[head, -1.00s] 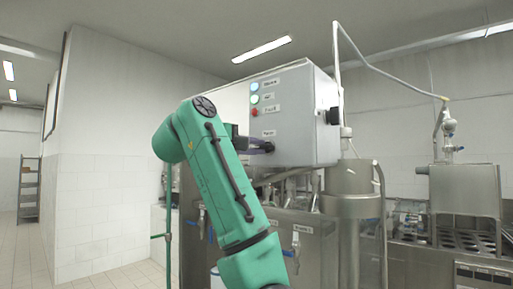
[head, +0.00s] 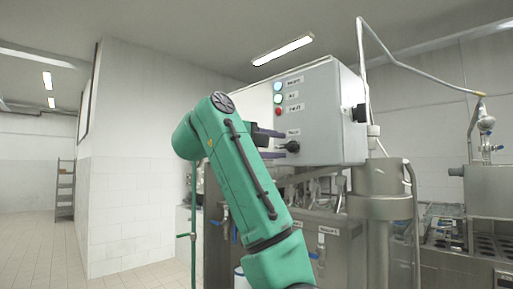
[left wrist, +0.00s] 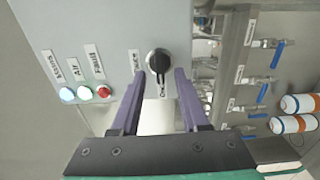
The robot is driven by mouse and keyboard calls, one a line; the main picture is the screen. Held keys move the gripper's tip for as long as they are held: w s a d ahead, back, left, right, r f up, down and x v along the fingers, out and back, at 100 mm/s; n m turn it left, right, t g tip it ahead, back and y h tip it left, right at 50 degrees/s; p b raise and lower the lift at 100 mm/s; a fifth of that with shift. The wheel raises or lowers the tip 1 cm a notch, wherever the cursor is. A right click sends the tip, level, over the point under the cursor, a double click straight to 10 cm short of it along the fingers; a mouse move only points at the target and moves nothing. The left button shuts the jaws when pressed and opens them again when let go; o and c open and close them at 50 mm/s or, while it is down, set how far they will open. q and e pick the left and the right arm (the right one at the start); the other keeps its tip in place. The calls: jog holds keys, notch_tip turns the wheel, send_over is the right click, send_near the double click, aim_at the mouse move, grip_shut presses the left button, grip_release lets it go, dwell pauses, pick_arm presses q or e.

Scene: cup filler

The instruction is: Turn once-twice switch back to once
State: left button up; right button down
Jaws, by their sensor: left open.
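The black once-twice switch knob (head: 292,147) sticks out low on the front of the grey control box (head: 340,125). The left wrist view shows the knob (left wrist: 158,62) as a round black knob, its pale mark appearing to point down in the picture. One small label lies left of it and one below, partly readable. My left gripper (head: 284,145) is open, with two purple fingers reaching toward the knob. In the left wrist view, the fingertips (left wrist: 160,73) lie on either side of the knob's lower part, with gaps showing. My right gripper is out of view.
Cyan, green and red lights (head: 278,99) sit above the knob on the box. A steel cylinder (head: 378,185) and pipe stand right of the box. Blue-handled valves (left wrist: 265,92) are below it. Open floor (head: 35,245) lies at left.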

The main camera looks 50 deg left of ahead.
pick_arm(q)
jog(key=s+b, duration=0.5)
jog(key=s, duration=0.8)
jog(key=shift+d, duration=0.1)
